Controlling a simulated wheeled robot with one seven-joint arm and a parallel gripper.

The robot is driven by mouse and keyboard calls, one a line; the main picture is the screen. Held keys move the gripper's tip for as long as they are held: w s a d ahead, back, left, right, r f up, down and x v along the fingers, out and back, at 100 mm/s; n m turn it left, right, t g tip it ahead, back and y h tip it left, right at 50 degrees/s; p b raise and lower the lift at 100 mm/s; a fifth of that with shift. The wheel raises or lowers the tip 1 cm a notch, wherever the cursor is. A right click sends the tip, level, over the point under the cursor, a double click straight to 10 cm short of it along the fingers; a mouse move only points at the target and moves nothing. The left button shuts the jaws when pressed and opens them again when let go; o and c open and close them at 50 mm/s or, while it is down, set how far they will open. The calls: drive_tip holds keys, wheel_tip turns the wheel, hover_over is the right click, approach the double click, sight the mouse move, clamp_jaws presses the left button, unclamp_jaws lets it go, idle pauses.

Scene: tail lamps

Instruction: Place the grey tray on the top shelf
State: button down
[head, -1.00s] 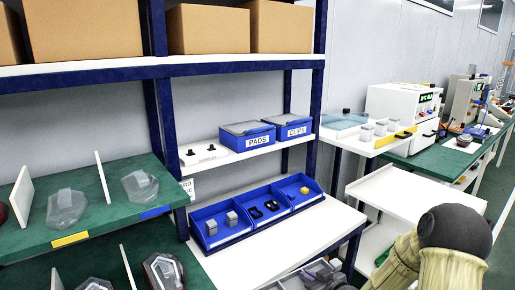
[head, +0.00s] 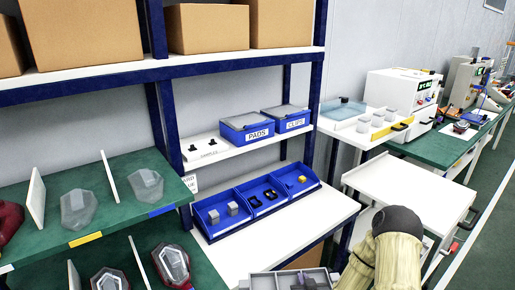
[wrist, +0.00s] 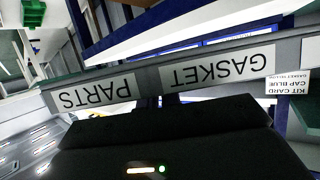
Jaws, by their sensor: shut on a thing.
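The grey tray (head: 262,281) shows at the bottom edge of the head view, with compartments and small dark parts inside; most of it is cut off. In the wrist view its grey rim (wrist: 146,78) spans the picture, with upside-down labels PARTS and GASKET and a KIT CARD. My gripper (wrist: 170,102) is shut on this rim; its fingertips are mostly hidden behind its black body. The rack's highest visible shelf (head: 225,60), white with a blue edge, carries cardboard boxes. Below it, a small white shelf (head: 215,161) carries blue PADS and CLIPS bins.
A blue three-section bin (head: 254,212) stands on the white lower surface (head: 315,222), whose front part is clear. Green shelves (head: 110,230) with lamp parts are at left. A white cart (head: 410,192) stands at right. Blue posts (head: 318,85) edge the rack.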

drive_tip(key=shift+s+d+r+m+h+p, duration=0.15)
drive_tip(key=shift+s+r+m+h+p, duration=0.35)
drive_tip(key=shift+p, duration=0.4)
drive_tip(key=shift+f, duration=0.1)
drive_tip(key=shift+f, duration=0.2)
drive_tip(key=s+f, duration=0.6)
drive_tip(key=f, duration=0.4)
drive_tip(key=shift+f, duration=0.4)
drive_tip(key=shift+w+d, duration=0.15)
